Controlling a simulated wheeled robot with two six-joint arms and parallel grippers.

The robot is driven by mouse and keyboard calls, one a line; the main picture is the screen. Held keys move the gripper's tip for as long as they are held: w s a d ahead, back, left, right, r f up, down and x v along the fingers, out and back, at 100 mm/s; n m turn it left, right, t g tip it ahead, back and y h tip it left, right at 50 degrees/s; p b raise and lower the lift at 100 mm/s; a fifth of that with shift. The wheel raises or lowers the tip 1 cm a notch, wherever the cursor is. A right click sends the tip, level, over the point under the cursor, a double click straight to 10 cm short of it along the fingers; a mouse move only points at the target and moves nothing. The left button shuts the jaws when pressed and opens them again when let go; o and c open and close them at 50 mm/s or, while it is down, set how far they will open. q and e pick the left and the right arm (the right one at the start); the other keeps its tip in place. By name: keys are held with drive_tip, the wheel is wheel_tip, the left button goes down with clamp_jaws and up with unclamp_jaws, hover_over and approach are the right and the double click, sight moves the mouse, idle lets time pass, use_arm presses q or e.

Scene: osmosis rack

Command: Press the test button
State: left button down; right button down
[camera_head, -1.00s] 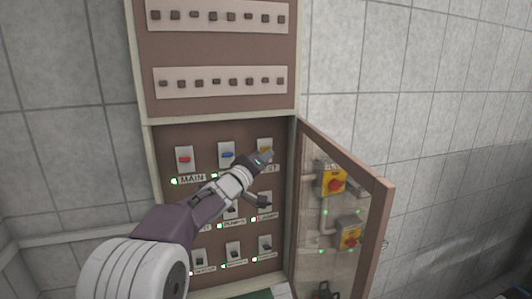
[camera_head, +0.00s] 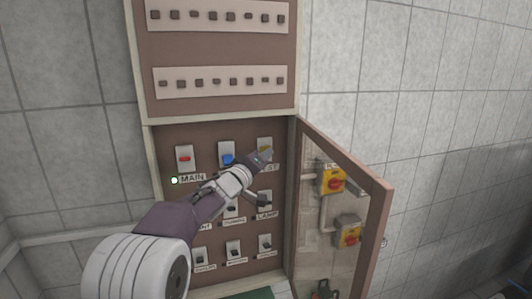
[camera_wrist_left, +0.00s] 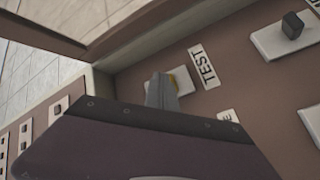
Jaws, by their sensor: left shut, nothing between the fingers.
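The yellow test button (camera_head: 266,145) is at the top right of the open panel's lower section, on a pale plate. My left gripper (camera_head: 264,155) is shut and empty, its tip over the lower part of the button and hiding part of it. In the left wrist view the grey fingers (camera_wrist_left: 162,95) reach the white plate (camera_wrist_left: 183,84), where a bit of yellow shows beside them, above the TEST label (camera_wrist_left: 203,66). I cannot tell whether the button is pressed in. My right gripper is not in view.
A red switch (camera_head: 184,158) and a blue switch (camera_head: 227,159) sit left of the button, with rows of dark switches (camera_head: 265,241) below. The hinged glazed door (camera_head: 345,165) stands open on the right. Yellow-and-red switches (camera_head: 333,181) show through it.

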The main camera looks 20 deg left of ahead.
use_arm(q)
drive_tip(key=shift+s+d, duration=0.35)
drive_tip(key=shift+s, duration=0.25)
drive_tip(key=s+d+b, duration=0.1)
drive_tip(key=s, duration=0.1)
drive_tip(key=s+d+b, duration=0.1)
drive_tip(key=s+d, duration=0.1)
drive_tip(key=shift+s, duration=0.1)
drive_tip(key=shift+a+f, duration=0.1)
drive_tip(key=shift+a, duration=0.05)
idle(0.4)
